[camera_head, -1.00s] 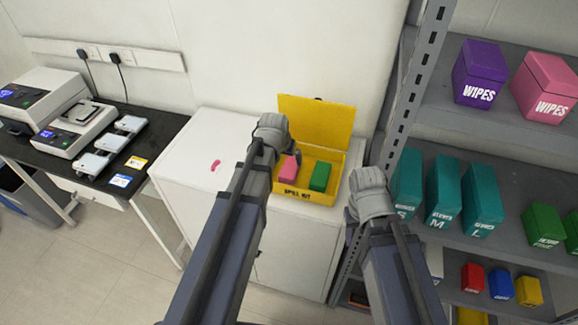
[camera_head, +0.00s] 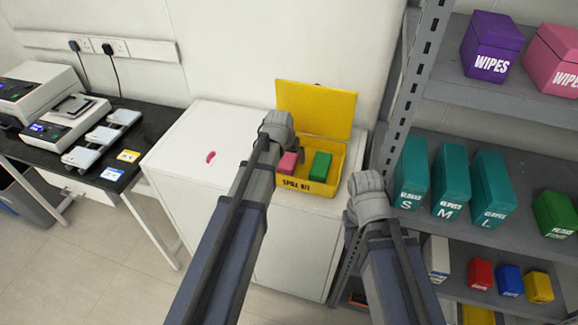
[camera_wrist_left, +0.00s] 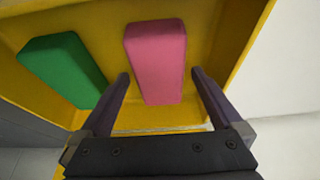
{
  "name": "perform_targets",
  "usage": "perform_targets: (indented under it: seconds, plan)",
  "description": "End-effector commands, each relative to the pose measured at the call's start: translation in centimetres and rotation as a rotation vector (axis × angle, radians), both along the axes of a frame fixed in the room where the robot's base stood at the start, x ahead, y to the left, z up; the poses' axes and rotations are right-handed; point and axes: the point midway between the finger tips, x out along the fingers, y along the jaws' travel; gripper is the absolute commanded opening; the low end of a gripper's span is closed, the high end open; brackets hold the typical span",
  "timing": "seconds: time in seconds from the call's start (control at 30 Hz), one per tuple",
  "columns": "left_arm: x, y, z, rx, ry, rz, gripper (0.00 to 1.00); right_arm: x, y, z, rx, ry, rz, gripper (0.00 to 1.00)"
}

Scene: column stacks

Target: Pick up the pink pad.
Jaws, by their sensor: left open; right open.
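The pink pad (camera_head: 287,163) stands in the open yellow spill kit box (camera_head: 312,187), left of the green pad (camera_head: 320,166). In the left wrist view the pink pad (camera_wrist_left: 157,60) shows between the fingers of my left gripper (camera_wrist_left: 160,73), which is open. Its fingertips overlap the pad's near half in the picture, one on each side; I cannot tell how deep they are. In the head view my left wrist hides part of the box's left side. My right gripper (camera_head: 369,200) is right of the box, empty as far as I see, its fingers mostly hidden.
The box stands on a white cabinet (camera_head: 190,140), its lid (camera_head: 316,105) raised at the back. A pink mark or small item (camera_head: 210,157) lies on the cabinet top. A grey shelf rack (camera_head: 405,100) with boxes stands close on the right. A bench (camera_head: 145,130) with devices is left.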

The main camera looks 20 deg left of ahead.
Motion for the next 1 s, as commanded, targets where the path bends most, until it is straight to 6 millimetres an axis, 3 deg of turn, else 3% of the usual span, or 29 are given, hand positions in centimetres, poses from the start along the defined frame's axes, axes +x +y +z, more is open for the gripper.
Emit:
perform_targets:
  seconds: [0.03,0.77,1.0]
  plan:
    - [0.23,0.00,-0.71,0.000,0.000,0.000,1.00,0.00,0.00,-0.71,0.000,0.000,0.000,0.50]
    - [0.23,0.00,-1.00,0.000,-0.001,0.000,1.00,0.00,0.00,-1.01,0.000,0.000,0.000,0.50]
    - [0.23,0.00,-0.93,0.000,0.000,0.000,0.76,0.00,0.00,-0.94,0.000,0.000,0.000,0.50]
